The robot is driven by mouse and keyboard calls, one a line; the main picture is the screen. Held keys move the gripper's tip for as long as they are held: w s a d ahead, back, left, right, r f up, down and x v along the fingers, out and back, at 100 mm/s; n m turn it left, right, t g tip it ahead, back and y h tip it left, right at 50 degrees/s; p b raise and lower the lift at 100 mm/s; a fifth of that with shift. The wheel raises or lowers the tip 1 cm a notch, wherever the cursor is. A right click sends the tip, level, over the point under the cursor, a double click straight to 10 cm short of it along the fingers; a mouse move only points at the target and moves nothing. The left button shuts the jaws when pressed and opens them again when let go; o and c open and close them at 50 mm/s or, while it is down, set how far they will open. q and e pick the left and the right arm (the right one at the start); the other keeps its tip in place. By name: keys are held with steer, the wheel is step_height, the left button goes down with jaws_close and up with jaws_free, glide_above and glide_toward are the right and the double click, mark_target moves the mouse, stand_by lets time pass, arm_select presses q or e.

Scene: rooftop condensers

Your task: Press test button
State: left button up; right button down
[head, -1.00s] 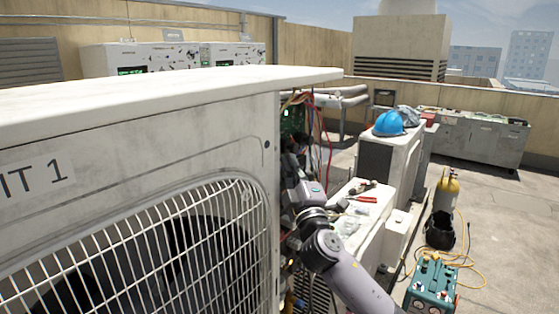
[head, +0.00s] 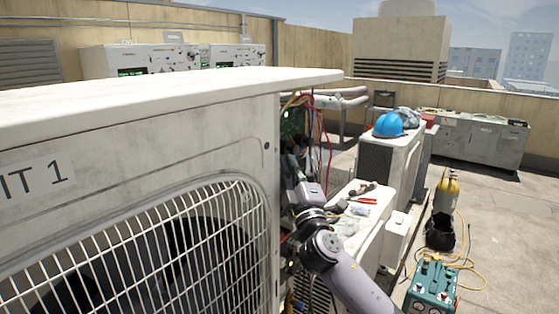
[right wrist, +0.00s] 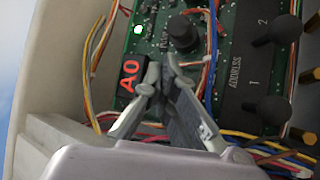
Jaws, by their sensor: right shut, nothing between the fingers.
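In the right wrist view my right gripper (right wrist: 157,75) is shut and empty, its fingertips close over a green circuit board (right wrist: 112,62). A round black button (right wrist: 183,33) stands up from the board just beyond and right of the tips. I cannot read a test label beside it, and I cannot tell whether the tips touch anything. A red display (right wrist: 131,72) reading "A0" is left of the tips, partly covered by a finger. In the head view the right gripper (head: 292,160) reaches into the open side of the unit (head: 150,120). My left gripper is out of view.
A lit green light (right wrist: 137,29) is on the board. Loose wires (right wrist: 92,60) hang left of it and more run below. Black knobs (right wrist: 270,108) stand at the right. A neighbouring white unit (head: 358,225) with tools on top is close to my right arm.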

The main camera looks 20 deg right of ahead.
steer(key=shift+w, duration=0.1)
stand_by(0.4)
steer(key=shift+w+a, duration=0.2)
steer(key=shift+w, duration=0.1)
stand_by(0.5)
steer(key=shift+s+d, duration=0.15)
steer(key=shift+s, duration=0.25)
steer(key=s+d, duration=0.3)
steer(key=s, duration=0.2)
stand_by(0.6)
